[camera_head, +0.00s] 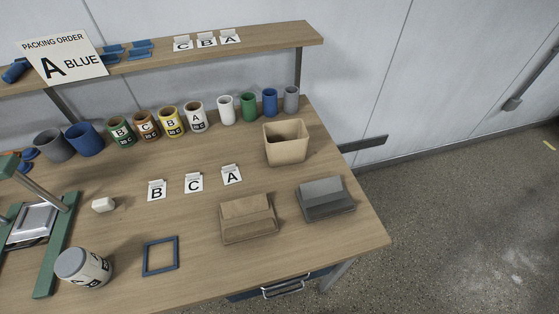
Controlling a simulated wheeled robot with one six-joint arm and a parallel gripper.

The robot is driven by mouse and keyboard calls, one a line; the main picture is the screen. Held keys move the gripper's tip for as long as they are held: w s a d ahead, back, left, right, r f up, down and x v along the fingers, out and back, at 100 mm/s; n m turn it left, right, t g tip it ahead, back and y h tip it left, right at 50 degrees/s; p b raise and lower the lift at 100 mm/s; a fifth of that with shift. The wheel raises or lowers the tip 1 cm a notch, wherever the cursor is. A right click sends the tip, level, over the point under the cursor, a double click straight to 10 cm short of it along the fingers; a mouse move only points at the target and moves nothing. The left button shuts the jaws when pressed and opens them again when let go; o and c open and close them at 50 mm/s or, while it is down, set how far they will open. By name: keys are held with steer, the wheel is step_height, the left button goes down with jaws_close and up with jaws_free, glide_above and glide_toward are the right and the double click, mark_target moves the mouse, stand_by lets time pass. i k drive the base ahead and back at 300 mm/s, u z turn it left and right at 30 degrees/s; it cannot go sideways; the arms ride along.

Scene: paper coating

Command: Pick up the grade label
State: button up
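Three small white grade labels stand in a row on the table: label B (156,191), label C (194,183) and label A (232,175). Label A is the rightmost, just behind the brown box with a sloped top. Three more cards stand on the shelf, marked C (183,44), B (206,40) and A (229,37). A packing order sign (64,58) on the shelf reads "A BLUE". My gripper is not in view, and nothing is seen touching the labels.
A brown sloped box (247,222), grey sloped box (325,199) and open tan bin (286,143) stand at the right. Several cups line the back. A blue frame (160,256), lidded jar (82,267) and green-framed device (54,250) are in front and left.

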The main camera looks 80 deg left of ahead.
mark_target(231, 174)
steer(key=i, duration=0.35)
steer(key=u, duration=3.8)
steer(key=i, duration=0.5)
